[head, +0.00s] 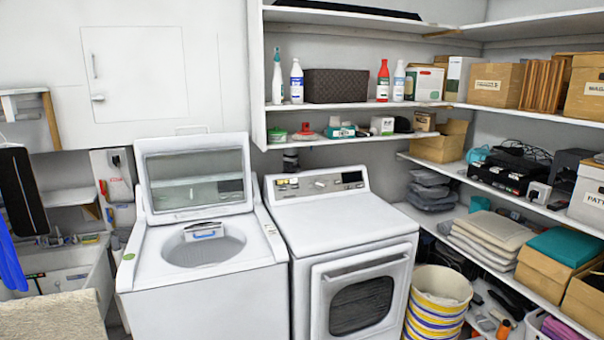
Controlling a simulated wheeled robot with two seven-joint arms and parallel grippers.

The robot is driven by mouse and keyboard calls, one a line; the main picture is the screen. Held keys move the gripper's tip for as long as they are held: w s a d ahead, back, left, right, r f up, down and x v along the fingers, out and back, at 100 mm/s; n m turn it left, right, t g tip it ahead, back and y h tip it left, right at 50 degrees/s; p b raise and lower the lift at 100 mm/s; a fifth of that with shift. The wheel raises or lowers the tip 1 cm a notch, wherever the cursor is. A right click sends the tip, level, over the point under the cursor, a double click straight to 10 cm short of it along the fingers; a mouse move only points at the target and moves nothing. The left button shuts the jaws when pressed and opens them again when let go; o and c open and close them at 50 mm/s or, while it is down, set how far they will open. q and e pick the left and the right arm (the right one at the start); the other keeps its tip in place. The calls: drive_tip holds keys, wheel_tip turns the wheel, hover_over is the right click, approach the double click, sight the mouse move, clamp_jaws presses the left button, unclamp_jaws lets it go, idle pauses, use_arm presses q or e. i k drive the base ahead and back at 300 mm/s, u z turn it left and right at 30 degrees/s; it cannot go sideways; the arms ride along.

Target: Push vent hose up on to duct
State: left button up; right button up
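Neither of my grippers is in view.
The white top-loading washer (250,252) left of the dryer has its lid (195,178) raised. Shelves (350,106) with bottles and boxes run above the dryer. A striped basket (437,300) stands right of it. A sink (62,270) is at the left.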

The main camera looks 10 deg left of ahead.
sight(292, 162)
drive_tip(key=z, duration=0.6)
drive_tip(key=i, duration=1.4)
drive_tip(key=u, duration=0.65)
